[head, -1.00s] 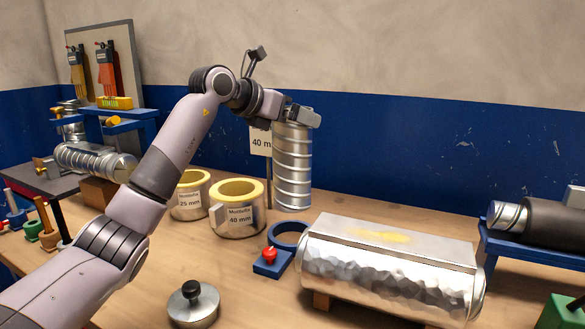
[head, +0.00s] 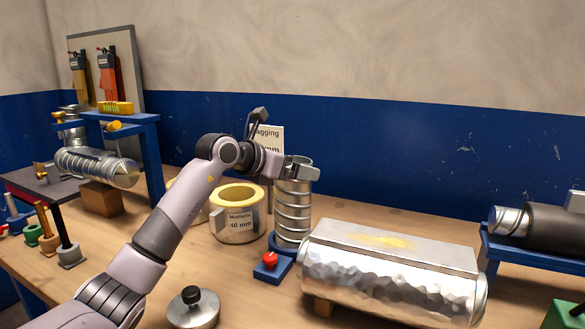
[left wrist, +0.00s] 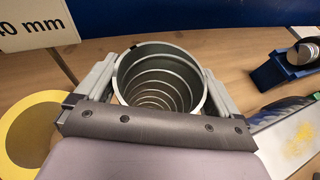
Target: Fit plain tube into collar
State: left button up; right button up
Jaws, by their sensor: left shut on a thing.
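A silver metal tube with spiral ridges (head: 293,215) stands upright in the head view. My left gripper (head: 298,172) is shut on its upper end. In the left wrist view the fingers sit on both sides of the tube's open mouth (left wrist: 160,75), and the ridged inside shows. The blue collar (head: 272,242) with its red knob (head: 270,258) is at the tube's lower end. The tube's foot lines up with the ring and hides much of it; I cannot tell how deep it sits. My right gripper is not in view.
A yellow-lined 40 mm roll (head: 238,236) stands just left of the collar. A dented silver-clad block (head: 390,285) lies close on the right. A round lid with a black knob (head: 193,308) is in front. A label sign (head: 270,138) stands behind the gripper.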

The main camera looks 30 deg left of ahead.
pick_arm(q)
jog(key=shift+f, duration=0.2)
jog(key=o, duration=1.3)
jog(key=b+v, duration=0.2)
jog(key=v, duration=1)
jog(key=shift+r, duration=0.2)
